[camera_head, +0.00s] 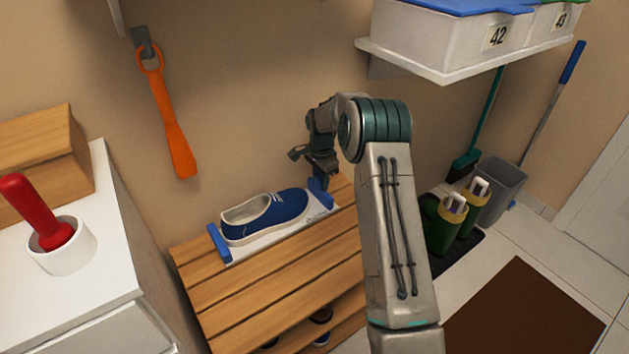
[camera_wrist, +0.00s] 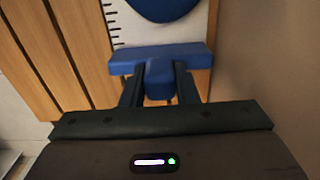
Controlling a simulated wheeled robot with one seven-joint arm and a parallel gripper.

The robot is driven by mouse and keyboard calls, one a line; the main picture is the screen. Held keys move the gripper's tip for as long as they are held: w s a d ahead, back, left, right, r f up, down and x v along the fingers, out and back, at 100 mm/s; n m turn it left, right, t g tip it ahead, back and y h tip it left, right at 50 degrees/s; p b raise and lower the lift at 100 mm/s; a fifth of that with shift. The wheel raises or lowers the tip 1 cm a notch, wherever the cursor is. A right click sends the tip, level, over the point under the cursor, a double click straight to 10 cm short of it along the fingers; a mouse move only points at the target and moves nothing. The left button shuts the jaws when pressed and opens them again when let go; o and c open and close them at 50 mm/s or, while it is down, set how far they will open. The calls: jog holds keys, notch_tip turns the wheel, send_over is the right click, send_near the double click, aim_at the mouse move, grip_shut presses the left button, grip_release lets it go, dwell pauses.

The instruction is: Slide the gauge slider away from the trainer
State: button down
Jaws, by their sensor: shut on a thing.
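The blue gauge slider (camera_head: 320,193) stands at the right end of a white foot gauge (camera_head: 264,243) on the slatted wooden bench. The blue trainer (camera_head: 265,217) lies on the gauge, its right end close to the slider. In the wrist view the slider (camera_wrist: 158,62) is a blue bar with a tab, and the trainer (camera_wrist: 162,8) shows at the top edge beyond it, with a small gap. My gripper (camera_wrist: 158,85) is shut on the slider's tab, one dark finger on each side. In the head view my gripper (camera_head: 322,178) comes down on the slider from above.
The gauge's fixed blue end (camera_head: 219,243) is at the left. The wall is close behind the bench (camera_head: 280,290). An orange shoehorn (camera_head: 165,110) hangs above, and a shelf (camera_head: 440,65) with boxes juts out at upper right. Green boots (camera_head: 447,218) stand right of the bench.

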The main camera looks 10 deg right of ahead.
jog(key=shift+w+d, duration=0.2)
jog(key=shift+d, duration=0.3)
jog(key=c, duration=1.1)
grip_release()
jog(key=shift+d, duration=0.15)
jog(key=shift+a+r, duration=0.2)
jog(key=shift+r, duration=0.05)
notch_tip(320, 180, up, 13)
jog(key=p, duration=0.3)
jog(key=shift+d+r, duration=0.1)
jog(key=shift+r, duration=0.1)
